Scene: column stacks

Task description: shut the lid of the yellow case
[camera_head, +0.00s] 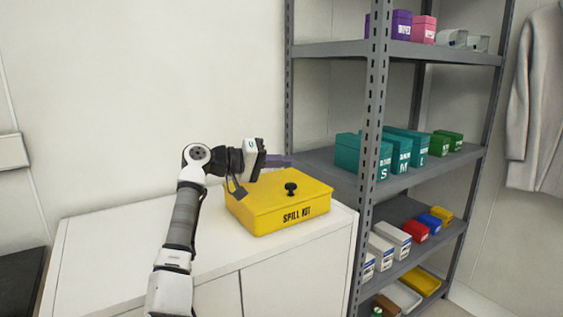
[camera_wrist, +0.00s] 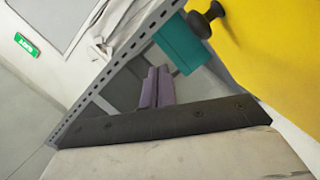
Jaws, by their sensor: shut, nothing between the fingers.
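The yellow case (camera_head: 277,215), marked SPILL KIT, stands on a white cabinet. Its lid (camera_head: 265,194), with a black knob (camera_head: 290,188) on top, lies down over the box, and I see no clear gap along the front. My gripper (camera_head: 289,161) is shut and empty at the case's back edge, its purple-grey fingers pointing right. In the wrist view the shut fingers (camera_wrist: 158,72) point away from the camera, with the yellow lid (camera_wrist: 265,45) and knob (camera_wrist: 207,18) to their right. Whether the gripper touches the lid cannot be told.
A grey metal shelf rack (camera_head: 372,120) stands right beside the cabinet, holding teal boxes (camera_head: 400,150) and several other boxes. The white cabinet top (camera_head: 110,235) is bare to the left of the case. A grey coat (camera_head: 538,100) hangs at the far right.

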